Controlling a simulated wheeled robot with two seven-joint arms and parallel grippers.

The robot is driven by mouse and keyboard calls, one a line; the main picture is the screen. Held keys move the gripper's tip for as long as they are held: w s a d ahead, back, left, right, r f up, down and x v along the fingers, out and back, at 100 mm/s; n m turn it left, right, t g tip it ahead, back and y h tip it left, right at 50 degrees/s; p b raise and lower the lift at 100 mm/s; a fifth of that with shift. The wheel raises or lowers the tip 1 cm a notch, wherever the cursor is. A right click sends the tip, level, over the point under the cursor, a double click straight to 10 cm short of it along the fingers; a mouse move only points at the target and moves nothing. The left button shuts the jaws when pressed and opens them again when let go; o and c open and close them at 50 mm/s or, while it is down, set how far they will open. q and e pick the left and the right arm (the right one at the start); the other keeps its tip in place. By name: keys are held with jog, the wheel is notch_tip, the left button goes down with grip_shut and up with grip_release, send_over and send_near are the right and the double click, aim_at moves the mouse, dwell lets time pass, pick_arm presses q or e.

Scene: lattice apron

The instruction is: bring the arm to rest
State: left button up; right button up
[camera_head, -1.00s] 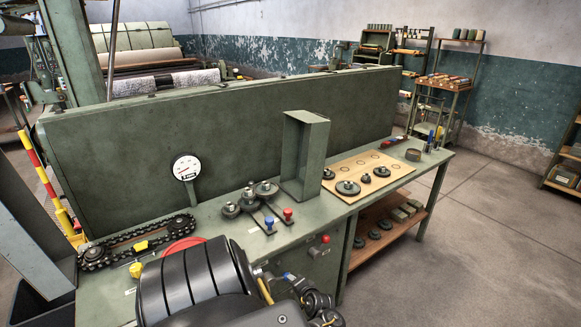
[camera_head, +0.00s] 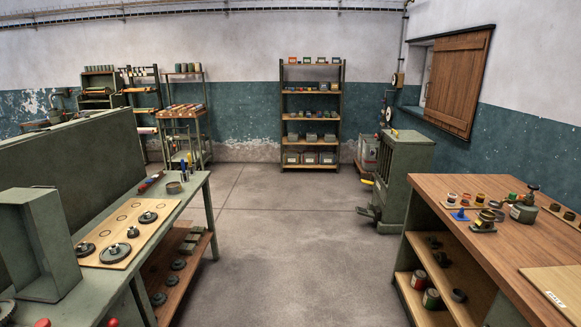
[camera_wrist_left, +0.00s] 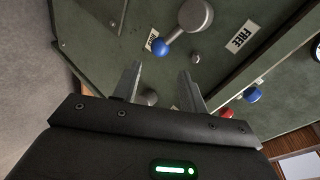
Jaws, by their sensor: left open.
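My left gripper (camera_wrist_left: 160,68) shows only in the left wrist view. Its two fingers are apart, with nothing held between them. Beyond the fingertips is a green panel or bench surface (camera_wrist_left: 208,65) with a blue-knobbed lever (camera_wrist_left: 163,47) on a grey round hub. I cannot tell how far the fingertips are from that lever. Neither arm shows in the head view, and my right gripper is in no view.
In the left wrist view, a red knob (camera_wrist_left: 227,112) and another blue knob (camera_wrist_left: 253,94) sit right of the gripper. In the head view, a green bench (camera_head: 196,187) stands left and a wooden workbench (camera_head: 455,200) right, with clear floor (camera_head: 290,240) between.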

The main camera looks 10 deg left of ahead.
pick_arm(q)
jog(key=w+d+f+m+t+h, duration=0.25)
jog(key=w+d+f+t, duration=0.3)
jog(key=d+f, duration=0.35)
jog(key=s+d+f+h, duration=0.45)
jog(key=d+f, duration=0.35)
jog(key=f, duration=0.2)
jog(key=s+d+f+m+g+h, duration=0.1)
jog(key=s+d+f, duration=0.2)
jog(key=s, duration=0.6)
jog(key=s+d+f+m+g+h, duration=0.1)
jog(key=s+d+f+h, duration=0.1)
jog(key=s+d, duration=0.5)
jog(key=s+d+f+m+g+h, duration=0.1)
jog(key=s+d, duration=0.4)
jog(key=s, duration=0.8)
notch_tip(320, 180, down, 3)
jog(key=shift+r+g+h, duration=0.1)
jog(key=shift+g+h, duration=0.2)
jog(key=shift+g, duration=0.25)
